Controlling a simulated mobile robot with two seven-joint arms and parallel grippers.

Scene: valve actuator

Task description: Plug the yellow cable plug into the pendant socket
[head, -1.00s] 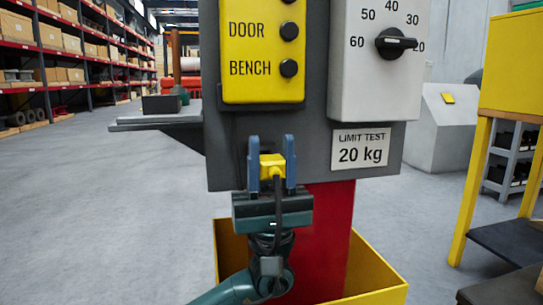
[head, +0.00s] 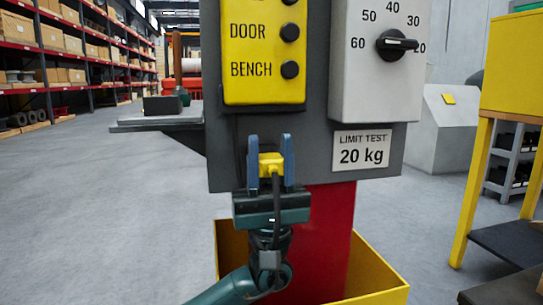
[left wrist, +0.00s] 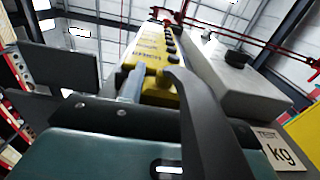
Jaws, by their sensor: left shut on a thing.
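My left gripper (head: 271,160) is upright with its two blue fingers pointing up, shut on the yellow cable plug (head: 271,163). The plug's dark cable (head: 277,205) hangs down in front of the gripper. The yellow pendant (head: 263,50), with DOOR and BENCH buttons, is just above the fingertips, and a grey gap shows between plug and pendant. The pendant socket is not visible. In the left wrist view the plug (left wrist: 158,91) sits between the fingers, below the pendant (left wrist: 150,45); the cable (left wrist: 200,125) covers part of the view. My right gripper is not in view.
The grey panel (head: 350,180) behind the plug carries a dial box (head: 378,80) and a 20 kg sign (head: 361,150). A red post (head: 328,235) and a yellow bin (head: 375,275) are below. A grey shelf (head: 155,124) juts out left. A yellow stand (head: 515,75) is at right.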

